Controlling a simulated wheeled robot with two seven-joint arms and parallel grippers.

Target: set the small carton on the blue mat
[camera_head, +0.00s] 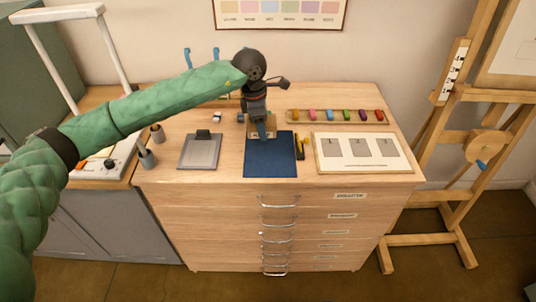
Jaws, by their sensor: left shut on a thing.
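The blue mat (270,160) lies flat near the front middle of the wooden cabinet top. My left gripper (262,130) points down at the mat's back edge, its arm reaching in from the left. It is shut on a small tan carton (254,131), which is partly hidden behind the fingers. The carton shows at the back edge of the mat; I cannot tell whether it touches the surface. My right gripper is not in view.
A grey plate (200,151) lies left of the mat. A yellow-and-black tool (302,146) lies close at its right. A white board with grey squares (361,164) lies farther right. A tray of coloured blocks (297,117) stands behind.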

